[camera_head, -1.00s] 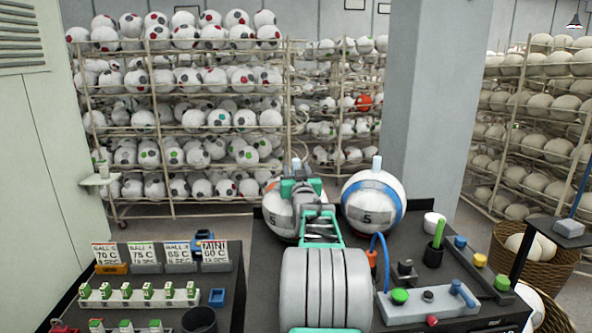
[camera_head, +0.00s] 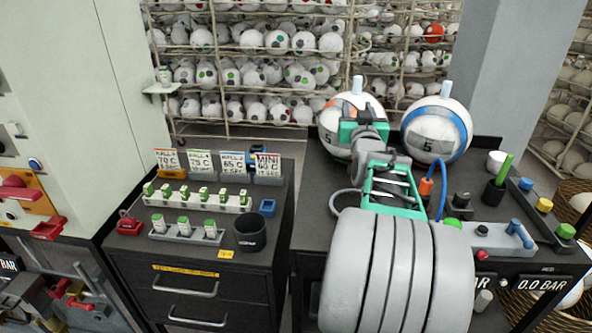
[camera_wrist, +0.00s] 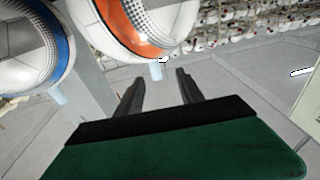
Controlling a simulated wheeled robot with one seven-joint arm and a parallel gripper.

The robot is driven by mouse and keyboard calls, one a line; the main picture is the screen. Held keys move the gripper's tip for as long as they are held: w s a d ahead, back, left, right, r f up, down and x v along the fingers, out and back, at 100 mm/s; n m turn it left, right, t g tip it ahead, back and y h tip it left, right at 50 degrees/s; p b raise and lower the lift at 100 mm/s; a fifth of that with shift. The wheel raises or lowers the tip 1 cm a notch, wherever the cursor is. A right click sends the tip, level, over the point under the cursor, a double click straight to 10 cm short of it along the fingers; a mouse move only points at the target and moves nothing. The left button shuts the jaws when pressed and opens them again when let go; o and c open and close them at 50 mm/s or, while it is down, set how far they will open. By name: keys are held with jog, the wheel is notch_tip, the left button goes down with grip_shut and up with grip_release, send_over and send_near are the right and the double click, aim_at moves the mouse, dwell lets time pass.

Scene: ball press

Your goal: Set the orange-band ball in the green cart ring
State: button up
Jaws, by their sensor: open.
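The orange-band ball (camera_head: 333,112) stands on the dark bench at the back, a pale blue peg on its top, partly hidden behind my arm in the head view. In the wrist view, its orange band (camera_wrist: 135,33) fills the top middle. My gripper (camera_wrist: 158,90) is open, with nothing between its two dark fingers. The fingers are close to the ball's peg; I cannot tell whether they touch it. The gripper's green body also shows in front of the ball in the head view (camera_head: 362,130). I see no green cart ring in these views.
A blue-band ball (camera_head: 436,130) stands just right of the orange-band ball. A control panel (camera_head: 490,238) with buttons and a black cup (camera_head: 494,193) is on the bench's right. A dark cabinet (camera_head: 180,255) with labelled cards and small racks stands left. Ball racks fill the background.

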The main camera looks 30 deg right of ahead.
jog(key=w+a+f+n+g+y, duration=0.1)
jog(key=w+a+f+y, duration=0.15)
jog(key=a, duration=0.35)
jog(key=w+a+f+n+y, duration=0.1)
jog(key=w+a+f+y, duration=0.15)
jog(key=a, duration=0.35)
jog(key=s+a+f+n+g+y, duration=0.1)
jog(key=s+a+f+g+y, duration=0.1)
jog(key=a+f, duration=0.5)
jog(key=s+a+f+n+g+y, duration=0.2)
jog(key=a+f, duration=0.1)
jog(key=a, duration=0.8)
jog(key=s+a+f+g, duration=0.2)
jog(key=s+a+f, duration=0.1)
jog(key=s, duration=0.3)
jog(key=s+a+f+n+g+y, duration=0.1)
jog(key=s+a+f+g, duration=0.2)
jog(key=s+a, duration=0.2)
jog(key=s+a+f+n+g+y, duration=0.1)
jog(key=s+a+f+g, duration=0.1)
jog(key=s, duration=0.4)
jog(key=a+f, duration=0.1)
jog(key=a, duration=0.1)
jog(key=shift+s+a+f, duration=0.25)
jog(key=shift+s+a, duration=0.1)
jog(key=shift+s, duration=0.05)
jog(key=shift+c, duration=0.4)
